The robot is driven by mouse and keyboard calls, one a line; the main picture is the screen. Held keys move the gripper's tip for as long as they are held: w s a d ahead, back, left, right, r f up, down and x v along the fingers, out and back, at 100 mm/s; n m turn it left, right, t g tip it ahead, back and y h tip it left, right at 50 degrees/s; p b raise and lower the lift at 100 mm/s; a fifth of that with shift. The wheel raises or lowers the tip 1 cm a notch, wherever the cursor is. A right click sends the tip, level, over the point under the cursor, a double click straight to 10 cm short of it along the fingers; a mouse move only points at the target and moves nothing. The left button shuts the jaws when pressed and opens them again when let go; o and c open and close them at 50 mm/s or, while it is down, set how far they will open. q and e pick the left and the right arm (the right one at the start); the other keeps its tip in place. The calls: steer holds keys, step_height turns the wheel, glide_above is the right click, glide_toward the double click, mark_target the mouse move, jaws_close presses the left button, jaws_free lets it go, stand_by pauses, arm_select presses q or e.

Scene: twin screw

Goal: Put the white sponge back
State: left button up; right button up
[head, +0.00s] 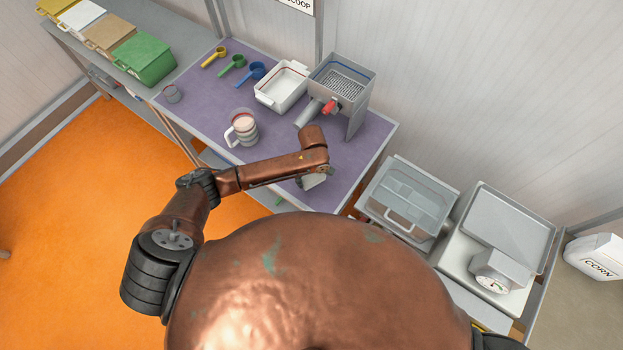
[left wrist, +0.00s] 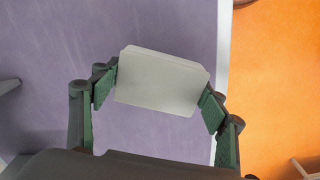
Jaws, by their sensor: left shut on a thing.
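The white sponge (left wrist: 158,80), a pale block, is held between the two green-padded fingers of my left gripper (left wrist: 161,92), which is shut on its two ends in the left wrist view. In the head view the sponge (head: 313,181) shows partly below the end of my left arm, over the front edge of the purple table (head: 205,118). The fingers are mostly hidden there by the wrist. I cannot tell how far above the table top the sponge is. My right gripper is not in view.
A lidded clear bin (head: 408,198) and a scale (head: 492,285) stand right.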

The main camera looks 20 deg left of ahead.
mark_target(312, 180)
arm_select(q)
steer(key=shift+w+a+f, duration=0.1)
steer(key=shift+f, duration=0.75)
steer(key=shift+w+a+f, duration=0.1)
steer(key=shift+f, duration=0.75)
steer(key=shift+f, duration=0.2)
steer(key=o, duration=1.1)
step_height(312, 180, up, 12)
steer(key=shift+r, duration=0.2)
steer(key=shift+d, duration=0.1)
